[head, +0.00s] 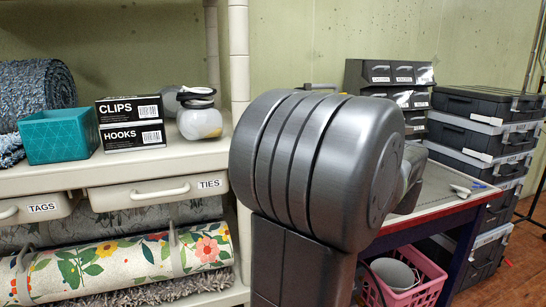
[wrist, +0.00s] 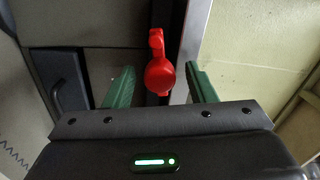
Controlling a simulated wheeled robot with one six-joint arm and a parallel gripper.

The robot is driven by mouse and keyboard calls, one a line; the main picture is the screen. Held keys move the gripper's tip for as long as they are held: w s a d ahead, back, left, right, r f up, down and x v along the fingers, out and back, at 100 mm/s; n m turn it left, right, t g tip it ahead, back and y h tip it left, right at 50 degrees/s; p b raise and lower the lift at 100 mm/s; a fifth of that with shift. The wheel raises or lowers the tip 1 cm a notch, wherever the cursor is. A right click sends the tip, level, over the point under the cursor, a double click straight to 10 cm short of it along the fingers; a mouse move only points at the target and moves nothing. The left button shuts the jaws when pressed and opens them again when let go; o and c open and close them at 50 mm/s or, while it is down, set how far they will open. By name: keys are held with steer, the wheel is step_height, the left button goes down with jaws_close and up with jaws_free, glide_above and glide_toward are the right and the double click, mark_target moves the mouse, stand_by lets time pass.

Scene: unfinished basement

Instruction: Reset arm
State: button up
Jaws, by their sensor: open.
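My gripper (wrist: 158,84) shows in the wrist view with its two green fingers spread apart. A red object with a round lower part and a narrow upper part (wrist: 158,72) appears between the fingers or just beyond them. I see gaps on both sides of it, and its distance is hard to tell. In the head view my dark grey arm fills the middle, and my gripper is hidden there.
A cream shelf (head: 180,160) at left holds a teal bin (head: 58,135), clips and hooks boxes (head: 132,124) and a jar (head: 199,115). Behind my arm stands a workbench (head: 440,195), with stacked dark cases (head: 478,130) at right and a pink basket (head: 425,285) below.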

steer(key=m+p, duration=1.2)
steer(key=p, duration=1.2)
steer(key=shift+r, duration=0.15)
steer(key=shift+f+m+p, duration=0.25)
steer(key=shift+m+p, duration=0.35)
steer(key=shift+p, duration=0.25)
